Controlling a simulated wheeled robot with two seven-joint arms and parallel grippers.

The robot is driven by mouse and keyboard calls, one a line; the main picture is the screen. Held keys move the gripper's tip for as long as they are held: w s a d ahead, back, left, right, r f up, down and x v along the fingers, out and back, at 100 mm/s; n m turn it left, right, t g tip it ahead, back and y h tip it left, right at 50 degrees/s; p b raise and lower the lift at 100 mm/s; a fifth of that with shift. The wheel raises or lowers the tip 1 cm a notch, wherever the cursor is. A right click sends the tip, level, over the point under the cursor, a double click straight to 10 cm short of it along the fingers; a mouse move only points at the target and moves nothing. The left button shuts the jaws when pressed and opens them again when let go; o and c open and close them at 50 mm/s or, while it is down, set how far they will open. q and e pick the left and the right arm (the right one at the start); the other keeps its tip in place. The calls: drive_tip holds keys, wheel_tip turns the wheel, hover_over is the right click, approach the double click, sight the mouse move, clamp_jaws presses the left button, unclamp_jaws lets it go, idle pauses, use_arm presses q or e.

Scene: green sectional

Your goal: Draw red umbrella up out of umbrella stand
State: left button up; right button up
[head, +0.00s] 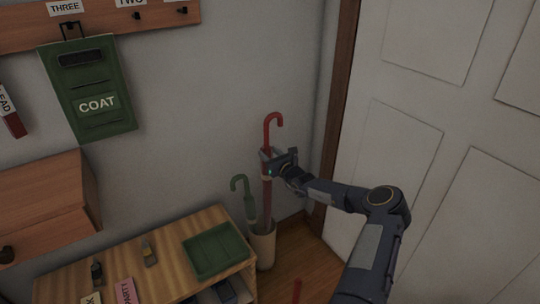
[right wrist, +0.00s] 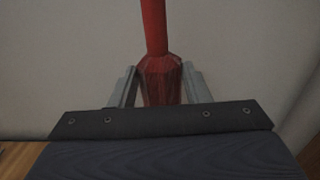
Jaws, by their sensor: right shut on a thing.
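The red umbrella (head: 267,201) stands upright in the head view, with its hooked handle (head: 273,121) at the top. My right gripper (head: 268,162) is shut on it just below the handle. The right wrist view shows the red shaft (right wrist: 154,28) and the wider red part (right wrist: 160,78) between the two fingers (right wrist: 160,85). The umbrella's lower end is hidden in the cream umbrella stand (head: 263,249). A green umbrella (head: 248,203) with a hooked handle leans in the same stand, left of the red one. My left gripper is not in view.
A wooden shelf unit (head: 226,224) with a green tray (head: 215,250) stands left of the umbrella stand. A white door (head: 412,80) is on the right. A green COAT bag (head: 92,128) hangs on the wall at left.

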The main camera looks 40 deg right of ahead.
sight(268, 133)
use_arm(q)
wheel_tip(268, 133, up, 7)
drive_tip(key=p, duration=0.6)
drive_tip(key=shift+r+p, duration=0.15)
drive_tip(key=shift+p, duration=0.25)
use_arm(e)
drive_tip(key=shift+r, duration=4.35)
drive_tip(key=shift+f, duration=0.1)
